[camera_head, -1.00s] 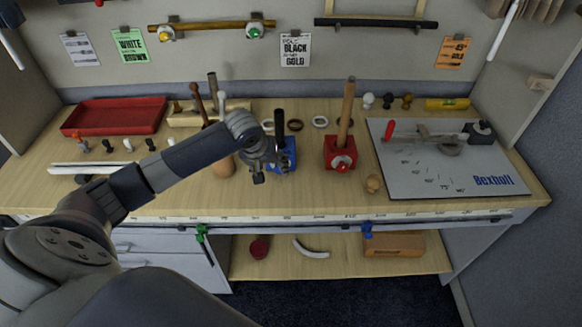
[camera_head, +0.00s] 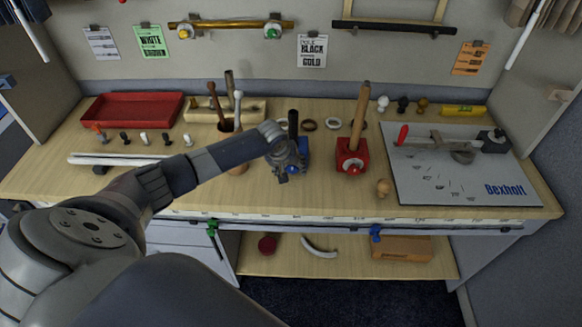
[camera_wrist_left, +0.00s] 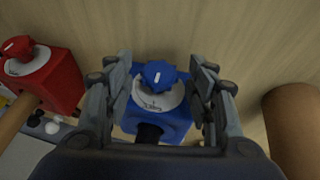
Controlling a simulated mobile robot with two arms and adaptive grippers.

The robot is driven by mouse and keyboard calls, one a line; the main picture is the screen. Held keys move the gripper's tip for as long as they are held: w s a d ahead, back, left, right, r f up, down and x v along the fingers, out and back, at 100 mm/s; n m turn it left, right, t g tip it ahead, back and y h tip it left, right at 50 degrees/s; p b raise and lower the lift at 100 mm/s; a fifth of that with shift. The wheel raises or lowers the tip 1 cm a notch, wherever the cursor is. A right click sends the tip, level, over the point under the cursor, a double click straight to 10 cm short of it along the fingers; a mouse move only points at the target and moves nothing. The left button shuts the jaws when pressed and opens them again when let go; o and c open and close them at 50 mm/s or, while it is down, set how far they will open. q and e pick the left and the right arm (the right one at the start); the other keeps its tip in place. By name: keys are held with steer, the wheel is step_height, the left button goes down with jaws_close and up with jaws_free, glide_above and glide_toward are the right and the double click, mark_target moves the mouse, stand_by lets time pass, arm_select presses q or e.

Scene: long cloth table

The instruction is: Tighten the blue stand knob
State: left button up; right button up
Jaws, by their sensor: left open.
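The blue stand (camera_head: 303,158) stands on the workbench left of the red stand, with a dark rod upright in it. In the left wrist view the blue stand (camera_wrist_left: 178,122) shows its blue knob (camera_wrist_left: 157,75) with a white mark, over a pale round dial. My left gripper (camera_head: 286,170) is in front of the blue stand in the head view and hides much of it. In the left wrist view my left gripper (camera_wrist_left: 160,82) is open, its fingers on either side of the knob with gaps between. My right gripper is not in view.
The red stand (camera_head: 345,148) with a wooden rod stands just right. A grey angle board (camera_head: 440,185) lies at the right, a red tray (camera_head: 130,110) at back left.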

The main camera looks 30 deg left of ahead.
arm_select(q)
steer(key=shift+w+f, duration=0.2)
steer(key=shift+f, duration=0.15)
steer(key=c, duration=1.1)
steer(key=shift+o, duration=0.2)
